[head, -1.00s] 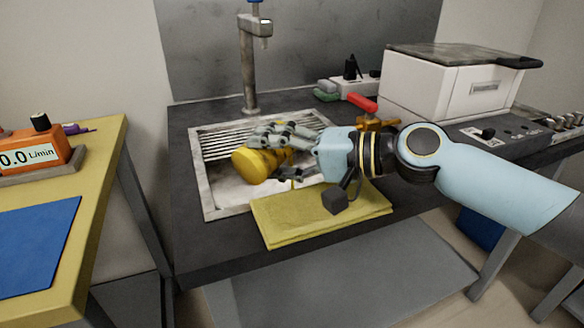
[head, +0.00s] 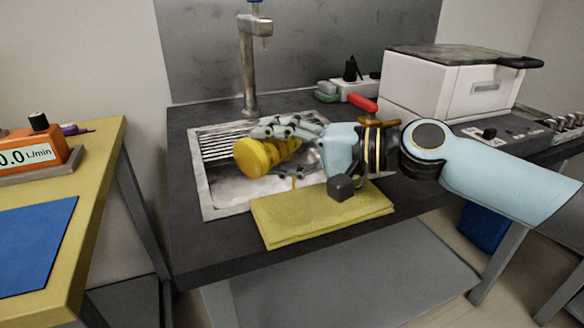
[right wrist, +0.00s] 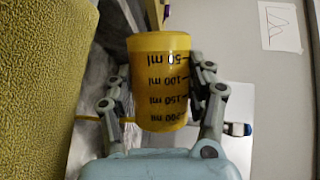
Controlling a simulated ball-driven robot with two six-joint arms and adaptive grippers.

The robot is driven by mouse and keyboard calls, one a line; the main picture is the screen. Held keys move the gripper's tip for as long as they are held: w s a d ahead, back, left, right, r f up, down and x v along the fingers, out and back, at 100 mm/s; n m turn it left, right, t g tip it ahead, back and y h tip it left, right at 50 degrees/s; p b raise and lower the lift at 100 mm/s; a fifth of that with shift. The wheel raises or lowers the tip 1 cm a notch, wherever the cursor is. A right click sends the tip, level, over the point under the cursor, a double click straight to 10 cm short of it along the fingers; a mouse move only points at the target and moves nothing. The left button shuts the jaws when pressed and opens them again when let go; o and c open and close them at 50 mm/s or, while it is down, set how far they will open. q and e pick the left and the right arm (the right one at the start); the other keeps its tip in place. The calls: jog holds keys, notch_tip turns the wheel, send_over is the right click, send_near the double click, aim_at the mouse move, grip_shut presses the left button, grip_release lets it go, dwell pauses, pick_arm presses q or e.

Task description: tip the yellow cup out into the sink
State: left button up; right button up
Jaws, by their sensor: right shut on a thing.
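The yellow cup (head: 262,158) is held over the sink (head: 212,204), lying nearly on its side with its flat end to the left. My right gripper (head: 275,153) is shut on it, one finger above and one below. In the right wrist view the cup (right wrist: 160,85) sits between the two fingers (right wrist: 160,95), with its black ml marks upside down and the 200 ml mark nearest my palm. A thin yellow-brown streak (head: 293,184) hangs below the cup's right end, over the sink. The cup's mouth is hidden. My left gripper is not in view.
A folded yellow cloth (head: 320,215) lies at the sink's front edge, below my right wrist. The tap (head: 249,70) rises behind the sink. A white box-shaped device (head: 440,85) stands at the back right. A yellow table (head: 100,165) is at the left.

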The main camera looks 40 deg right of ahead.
jog(key=shift+w+d+r+m+t+y+b, duration=0.15)
jog(key=shift+d+r+m+y+b, duration=0.2)
jog(key=shift+m+b, duration=0.45)
jog(key=shift+d+r+m+t+y+b, duration=0.2)
jog(key=shift+r+m+y+b, duration=0.1)
jog(key=shift+m+b, duration=0.45)
dwell(1.2)
jog(key=shift+d+r+m, duration=0.15)
jog(key=shift+r+m, duration=0.05)
jog(key=shift+m, duration=0.15)
dwell(0.4)
jog(key=shift+w+d+r+m+t, duration=0.15)
jog(key=shift+d+m+t, duration=0.1)
jog(key=shift+m, duration=0.15)
jog(key=shift+d+r+m, duration=0.15)
jog(key=shift+m, duration=0.35)
dwell(0.6)
jog(key=shift+w+d+r+m+t+y+p, duration=0.1)
jog(key=shift+d+m+t+y+p, duration=0.15)
jog(key=shift+m+p, duration=0.2)
jog(key=shift+d+r+m+t+y+p, duration=0.1)
jog(key=shift+m+t+p, duration=0.15)
jog(key=shift+m+p, duration=0.15)
dwell(0.4)
jog(key=shift+w+d+r+m+t+p, duration=0.1)
jog(key=shift+d+m+t+p, duration=0.25)
jog(key=shift+m+p, duration=0.35)
dwell(1.1)
